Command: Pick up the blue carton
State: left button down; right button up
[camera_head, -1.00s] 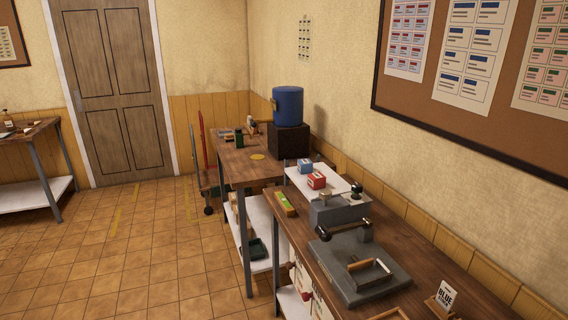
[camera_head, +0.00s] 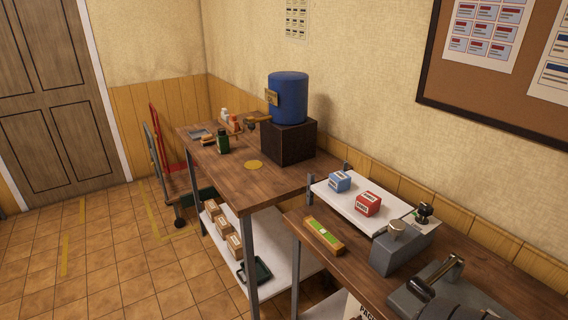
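The blue carton (camera_head: 340,181) is a small box with a white label.
A grey press (camera_head: 402,248) stands on the near bench, with a green-and-wood level-like block (camera_head: 324,235) to its left. A blue drum (camera_head: 287,98) rests on a dark box (camera_head: 288,141) on the farther bench. A red hand truck (camera_head: 167,150) stands left of it. Tiled floor at left is clear.

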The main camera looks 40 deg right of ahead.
aim_at(339, 181)
jog(key=i+z, duration=0.25)
jog(key=i, duration=0.2)
jog(key=i+j+z, duration=0.25)
jog(key=i, duration=0.2)
jog(key=i+j+z, duration=0.2)
jog(key=i, duration=0.25)
